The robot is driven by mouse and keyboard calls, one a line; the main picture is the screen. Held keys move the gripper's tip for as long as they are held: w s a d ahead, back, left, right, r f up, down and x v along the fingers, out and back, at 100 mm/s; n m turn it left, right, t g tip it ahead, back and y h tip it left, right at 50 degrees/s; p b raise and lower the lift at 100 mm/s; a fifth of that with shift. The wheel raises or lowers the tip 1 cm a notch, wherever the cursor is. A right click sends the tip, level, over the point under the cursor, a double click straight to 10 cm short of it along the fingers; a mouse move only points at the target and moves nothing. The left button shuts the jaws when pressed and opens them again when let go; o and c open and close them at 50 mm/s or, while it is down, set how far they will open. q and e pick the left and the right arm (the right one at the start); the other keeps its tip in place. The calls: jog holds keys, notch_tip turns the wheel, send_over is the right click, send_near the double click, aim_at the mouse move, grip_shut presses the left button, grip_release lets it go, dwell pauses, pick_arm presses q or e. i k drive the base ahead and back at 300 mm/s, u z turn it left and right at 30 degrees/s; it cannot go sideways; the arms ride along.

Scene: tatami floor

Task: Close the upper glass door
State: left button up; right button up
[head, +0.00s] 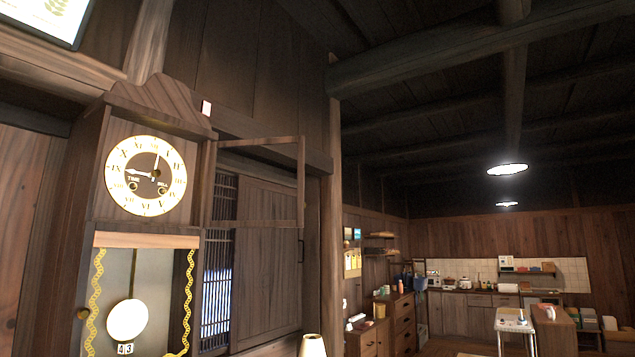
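A tall dark wooden clock (101,170) stands at the left of the head view. Its round dial (146,176) with gold numerals shows uncovered in the upper part. The upper glass door (302,182) is open, swung out to the right from its hinge side beside the dial. Its thin wooden frame surrounds a clear pane, and the wall shows through it. Below the dial, a lower compartment holds a white round pendulum (127,320) and a small number plate (125,349). Neither of my grippers shows in the head view.
A sliding wooden door (268,270) and a lattice screen stand behind the open door. A lit lamp (312,345) is at the bottom edge. A kitchen with a counter (468,312) and a white table (514,322) lies far right.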

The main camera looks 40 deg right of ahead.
aim_at(300, 205)
jog(key=z, duration=2)
jog(key=i, duration=3.3)
jog(key=u, duration=5.3)
